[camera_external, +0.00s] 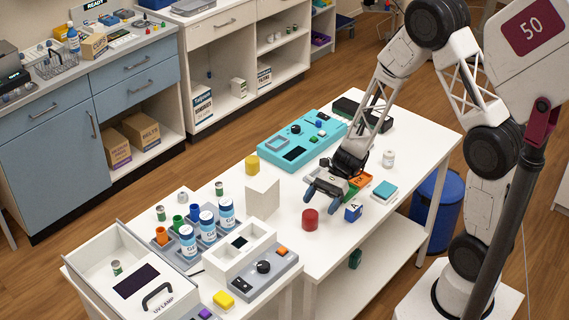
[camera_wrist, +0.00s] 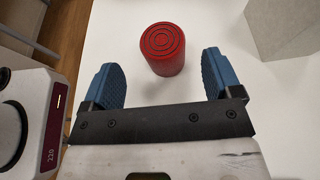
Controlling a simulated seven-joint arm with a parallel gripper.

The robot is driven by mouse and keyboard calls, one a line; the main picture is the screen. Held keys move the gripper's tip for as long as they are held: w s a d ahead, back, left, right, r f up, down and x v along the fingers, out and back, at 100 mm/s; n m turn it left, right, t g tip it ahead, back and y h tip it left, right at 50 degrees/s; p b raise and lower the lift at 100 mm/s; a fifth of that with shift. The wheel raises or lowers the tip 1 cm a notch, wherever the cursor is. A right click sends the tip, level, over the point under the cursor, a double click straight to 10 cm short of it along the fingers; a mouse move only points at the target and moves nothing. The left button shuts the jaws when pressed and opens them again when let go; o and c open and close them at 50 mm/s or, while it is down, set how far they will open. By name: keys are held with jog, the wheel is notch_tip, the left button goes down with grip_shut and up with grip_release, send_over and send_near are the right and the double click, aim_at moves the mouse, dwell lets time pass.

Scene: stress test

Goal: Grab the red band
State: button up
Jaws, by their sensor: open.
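A short red cylinder with ring grooves on its top, the only red piece near my gripper, stands upright on the white table (camera_external: 310,219). It shows in the wrist view (camera_wrist: 163,50) ahead of and between my fingertips. I cannot tell whether it is the red band. My gripper (camera_external: 322,193) has two blue padded fingers, spread wide apart and empty, in the wrist view (camera_wrist: 165,75). In the external view it hangs above the table, just behind and to the right of the cylinder. Nothing hides the cylinder's top.
A blue lettered cube (camera_external: 353,212) sits right of the red cylinder. A white block (camera_external: 262,197) and yellow cylinder (camera_external: 252,165) stand to the left. The white table's (camera_external: 408,150) front edge is close to the cylinder.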

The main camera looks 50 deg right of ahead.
aim_at(312, 212)
jog(key=shift+a+f, duration=0.1)
jog(key=shift+a, duration=0.15)
jog(key=shift+w+x, duration=0.2)
jog(key=shift+x, duration=2.3)
jog(key=c, duration=1)
jog(key=shift+r, duration=0.25)
jog(key=shift+r, duration=0.75)
jog(key=shift+s+r, duration=0.2)
jog(key=shift+r, duration=0.65)
jog(key=s+d, duration=0.1)
jog(key=s, duration=0.4)
jog(key=s+d, duration=0.2)
jog(key=s, duration=0.3)
jog(key=s+d+r, duration=0.1)
jog(key=s, duration=0.4)
jog(key=shift+s+d+r, duration=0.1)
jog(key=shift+d+r, duration=0.05)
